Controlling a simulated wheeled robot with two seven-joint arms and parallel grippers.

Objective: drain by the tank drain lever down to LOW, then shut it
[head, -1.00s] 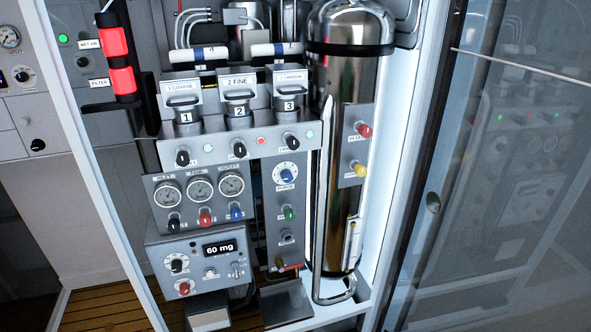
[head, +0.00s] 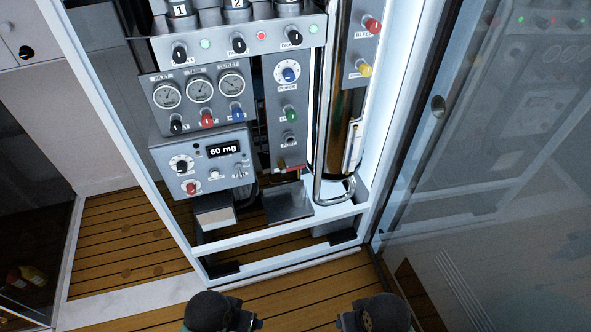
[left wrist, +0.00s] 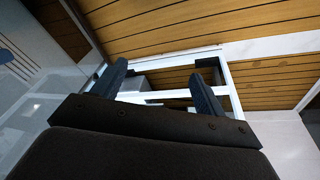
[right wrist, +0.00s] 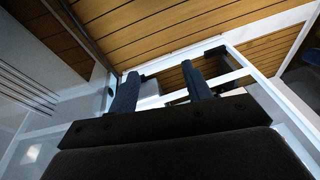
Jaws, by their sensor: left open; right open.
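The tall polished tank (head: 338,110) stands at the right of the open cabinet, its top out of the head view. A narrow pale gauge strip (head: 353,147) is on its lower right side; its level and marks are too small to read. A small red lever (head: 294,168) lies roughly level at the foot of the middle panel, above a dark open tray (head: 288,203). I cannot read a label on it. My left gripper (head: 258,323) and right gripper (head: 342,320) are low at the front, apart from the cabinet. In the wrist views, the left jaws (left wrist: 163,82) and right jaws (right wrist: 160,84) are open and empty.
A control box (head: 222,149) reads 60 mg. Red and yellow knobs (head: 364,69) sit beside the tank. The cabinet's white bottom rail (head: 285,233) and glass door (head: 490,190) bound the opening. The wooden floor (head: 290,290) in front is clear.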

